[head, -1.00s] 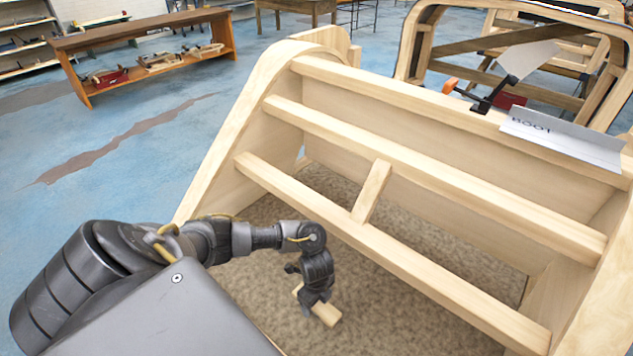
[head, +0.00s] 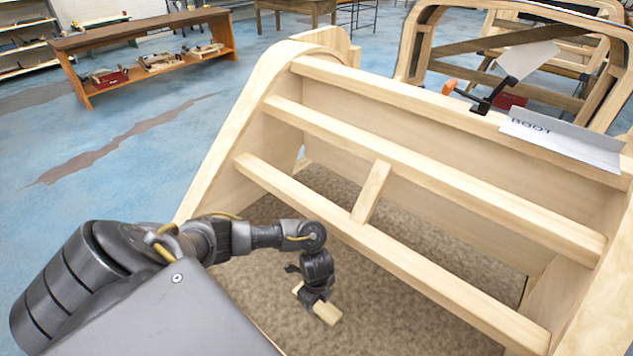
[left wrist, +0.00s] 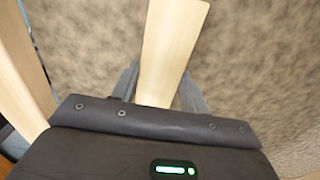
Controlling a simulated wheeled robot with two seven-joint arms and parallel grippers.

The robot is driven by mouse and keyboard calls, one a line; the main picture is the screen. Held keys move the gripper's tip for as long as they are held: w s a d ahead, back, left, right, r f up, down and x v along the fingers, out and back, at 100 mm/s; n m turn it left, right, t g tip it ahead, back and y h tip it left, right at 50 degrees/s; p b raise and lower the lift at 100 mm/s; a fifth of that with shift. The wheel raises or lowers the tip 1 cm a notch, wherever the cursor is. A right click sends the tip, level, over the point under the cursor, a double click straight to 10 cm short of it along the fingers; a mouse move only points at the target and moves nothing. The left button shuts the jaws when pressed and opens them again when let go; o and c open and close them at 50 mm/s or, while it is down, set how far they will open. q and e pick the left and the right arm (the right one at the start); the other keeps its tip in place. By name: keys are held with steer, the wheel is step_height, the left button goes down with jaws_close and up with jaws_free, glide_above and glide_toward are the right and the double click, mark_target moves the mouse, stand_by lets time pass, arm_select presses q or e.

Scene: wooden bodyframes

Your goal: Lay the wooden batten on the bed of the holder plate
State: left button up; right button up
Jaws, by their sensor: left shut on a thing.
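The wooden batten is a short pale stick (head: 326,313) low in the middle of the head view. My left gripper (head: 312,297) is shut on it, and its ends stick out on both sides of the fingers. In the left wrist view the batten (left wrist: 172,45) runs up and away from between the two fingers (left wrist: 158,95). My right gripper is not in view.
A large wooden bodyframe with long rails (head: 400,245) and a short cross strut (head: 371,192) stands close to my left arm. Brown carpet-like material (head: 400,310) lies below the batten.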

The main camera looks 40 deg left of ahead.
arm_select(q)
step_height(320, 180, up, 3)
steer(key=shift+f+p, duration=0.1)
steer(key=shift+p, duration=0.35)
steer(key=s+d+r+p, duration=0.8)
steer(key=s+r, duration=0.1)
steer(key=s, duration=0.2)
steer(key=shift+d+r, duration=0.25)
steer(key=shift+d, duration=0.15)
